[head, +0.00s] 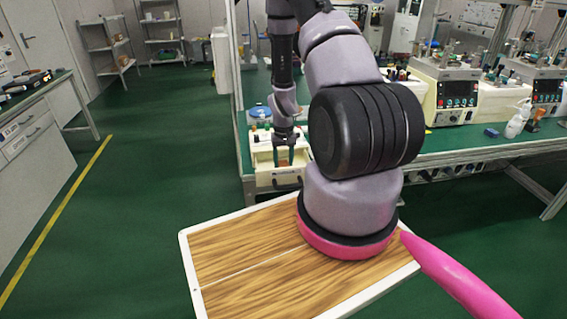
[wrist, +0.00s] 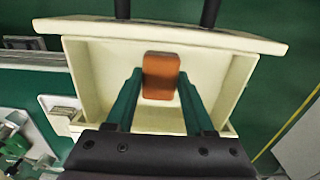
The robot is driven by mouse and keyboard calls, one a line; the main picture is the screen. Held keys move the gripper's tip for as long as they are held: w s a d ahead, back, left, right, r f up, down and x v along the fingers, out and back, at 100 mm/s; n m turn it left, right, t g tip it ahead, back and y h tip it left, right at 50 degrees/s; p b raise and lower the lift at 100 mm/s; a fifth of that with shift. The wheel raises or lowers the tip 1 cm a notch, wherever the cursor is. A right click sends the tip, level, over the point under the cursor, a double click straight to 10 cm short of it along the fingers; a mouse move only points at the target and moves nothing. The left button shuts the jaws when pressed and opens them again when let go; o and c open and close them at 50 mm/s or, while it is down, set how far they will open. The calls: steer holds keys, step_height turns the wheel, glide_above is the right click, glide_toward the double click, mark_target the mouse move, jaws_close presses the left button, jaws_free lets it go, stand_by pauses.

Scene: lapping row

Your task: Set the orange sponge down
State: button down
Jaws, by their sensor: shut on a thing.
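The orange sponge (wrist: 160,76) is a small block with rounded edges, held between the two green fingers of my gripper (wrist: 160,84). In the head view my gripper (head: 284,148) points down over an open cream drawer (head: 264,161), and a bit of the orange sponge (head: 283,156) shows low between the fingers. I cannot tell whether the sponge touches the drawer floor.
The drawer's front panel (wrist: 170,33) has a dark handle. The green bench (head: 455,148) carries machines (head: 457,95), a white bottle (head: 518,122) and a small blue block (head: 491,132). My wood-topped base lies before the drawer. Open green floor (head: 150,190) lies to the left.

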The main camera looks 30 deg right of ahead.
steer(key=shift+c, duration=1.4)
jaws_free()
step_height(320, 180, up, 12)
steer(key=r, duration=0.1)
step_height(320, 180, up, 13)
steer(key=t, duration=0.2)
glide_above(283, 164)
steer(key=a, duration=0.4)
steer(key=s+a+r+t+y, duration=0.1)
steer(key=s+a+r, duration=0.1)
steer(key=r, duration=0.4)
steer(key=s+a+r+t, duration=0.1)
steer(key=s+a+r, duration=0.1)
steer(key=r, duration=0.3)
steer(key=s+a+r+m+t+y, duration=0.1)
steer(key=s+a+r+t, duration=0.2)
steer(key=s+r, duration=1.1)
steer(key=shift+s+a, duration=0.8)
steer(key=shift+a, duration=0.3)
